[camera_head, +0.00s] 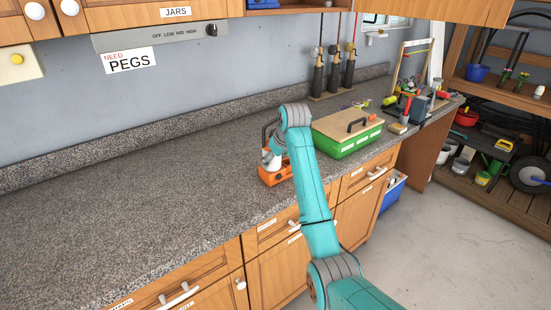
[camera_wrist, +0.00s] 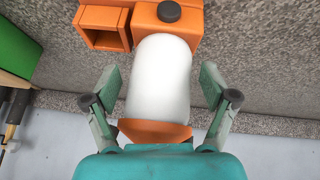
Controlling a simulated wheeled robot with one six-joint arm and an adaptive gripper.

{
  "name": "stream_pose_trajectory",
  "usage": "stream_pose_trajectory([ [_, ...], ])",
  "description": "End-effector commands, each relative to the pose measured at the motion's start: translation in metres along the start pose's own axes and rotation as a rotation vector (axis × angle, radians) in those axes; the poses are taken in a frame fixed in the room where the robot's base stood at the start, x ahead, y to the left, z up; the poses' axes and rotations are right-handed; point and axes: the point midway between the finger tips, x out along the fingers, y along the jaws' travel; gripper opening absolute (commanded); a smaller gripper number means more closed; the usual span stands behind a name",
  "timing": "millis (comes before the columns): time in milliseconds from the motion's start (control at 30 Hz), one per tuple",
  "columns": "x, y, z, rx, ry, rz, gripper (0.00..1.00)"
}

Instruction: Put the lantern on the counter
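The lantern has a white rounded cylinder (camera_wrist: 158,85) with orange parts at both ends and a black knob on the larger orange part. In the head view its orange body (camera_head: 276,174) sits at the front edge of the grey speckled counter (camera_head: 150,190), and it appears to rest there. My gripper (camera_wrist: 165,78) is open, with one finger on each side of the white cylinder. Gaps show between the fingers and the cylinder. In the head view my wrist partly hides the lantern and the fingers.
A green case with a tan lid (camera_head: 345,131) stands just right of the lantern. Farther right are a tool caddy (camera_head: 420,105) and small tools. Several dark upright cylinders (camera_head: 333,75) stand by the wall. The counter left of the lantern is clear. Wooden cabinets hang above.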

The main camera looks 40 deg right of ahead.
Motion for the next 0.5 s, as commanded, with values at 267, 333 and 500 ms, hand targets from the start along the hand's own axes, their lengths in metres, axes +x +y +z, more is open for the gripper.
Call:
stream_pose_trajectory([
  [267,0.0,0.0,0.0,0.0,-0.001,-0.001,0.98],
  [333,0.001,0.0,0.001,0.0,-0.003,-0.002,0.98],
  [500,-0.013,0.0,0.0,0.0,0.0,0.0,0.98],
])
